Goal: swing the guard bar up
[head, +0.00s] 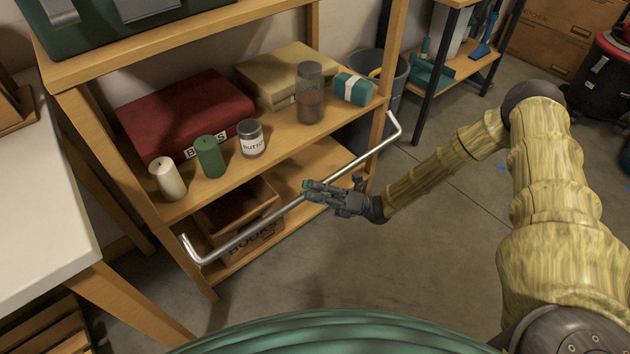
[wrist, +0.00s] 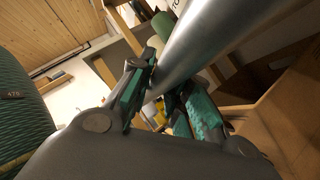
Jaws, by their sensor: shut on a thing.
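The guard bar (head: 250,231) is a shiny metal rod with bent ends, running across the front of a wooden shelf unit. In the head view it passes in front of the lower shelf, from the left post to the right post. My gripper (head: 312,191) is shut on the bar near its middle, with my arm reaching in from the right. In the wrist view the bar (wrist: 195,45) passes between the teal-padded fingers of my gripper (wrist: 160,95). The fingers hide a short stretch of the bar.
The middle shelf holds a red box (head: 185,112), a tan box (head: 285,75), candles, jars and a teal package (head: 352,88). A wooden crate (head: 240,215) sits on the lower shelf. A white-topped table (head: 40,200) stands at left.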

